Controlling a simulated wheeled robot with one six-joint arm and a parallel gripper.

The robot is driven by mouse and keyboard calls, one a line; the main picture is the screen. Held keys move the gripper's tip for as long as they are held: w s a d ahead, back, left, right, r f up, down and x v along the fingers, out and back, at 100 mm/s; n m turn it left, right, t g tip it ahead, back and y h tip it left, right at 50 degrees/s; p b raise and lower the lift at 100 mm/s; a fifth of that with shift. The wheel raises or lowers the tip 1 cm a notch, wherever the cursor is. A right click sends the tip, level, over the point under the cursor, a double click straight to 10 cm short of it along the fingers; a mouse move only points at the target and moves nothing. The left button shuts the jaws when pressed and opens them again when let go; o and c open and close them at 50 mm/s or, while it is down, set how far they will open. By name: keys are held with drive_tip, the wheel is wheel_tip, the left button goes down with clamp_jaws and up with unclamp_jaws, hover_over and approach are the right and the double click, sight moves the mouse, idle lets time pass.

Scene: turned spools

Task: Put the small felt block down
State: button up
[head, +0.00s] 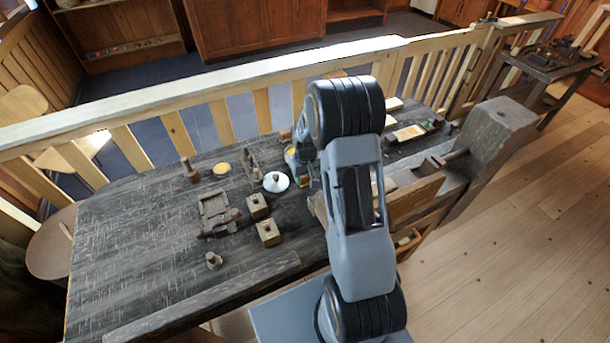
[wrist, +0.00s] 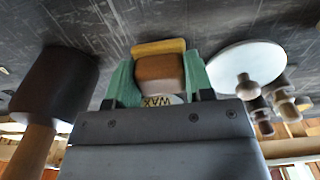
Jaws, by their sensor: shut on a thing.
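The small felt block (wrist: 159,72) has a brown body with a yellow felt layer along its far face. My gripper (wrist: 153,82) is shut on it, with green finger pads pressed to its left and right sides. In the wrist view the block is over the dark tabletop. I cannot tell whether it touches the top. In the head view my arm hides most of the gripper, and I cannot make out the block there.
The dark workbench (head: 140,240) has bare room at its left. A white knobbed disc (head: 276,182) is right of the gripper in the wrist view (wrist: 232,65); a dark-headed mallet (wrist: 52,85) is left. Two holed wooden blocks (head: 268,232) and a shallow tray (head: 214,204) stand nearby.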

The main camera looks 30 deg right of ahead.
drive_tip(key=shift+f, duration=0.2)
drive_tip(key=o, duration=1.1)
drive_tip(key=shift+c, duration=0.2)
wheel_tip(320, 180, up, 12)
drive_tip(key=s+a+r+t, duration=0.2)
drive_tip(key=s+a+r, duration=0.2)
drive_tip(key=s, duration=0.5)
drive_tip(key=s+a+r+t, duration=0.1)
drive_tip(key=s+a+r, duration=0.4)
drive_tip(key=s, duration=0.4)
drive_tip(key=shift+s+a+r+t+b, duration=0.3)
drive_tip(key=shift+s+a+t+b, duration=0.1)
drive_tip(key=shift+a, duration=0.1)
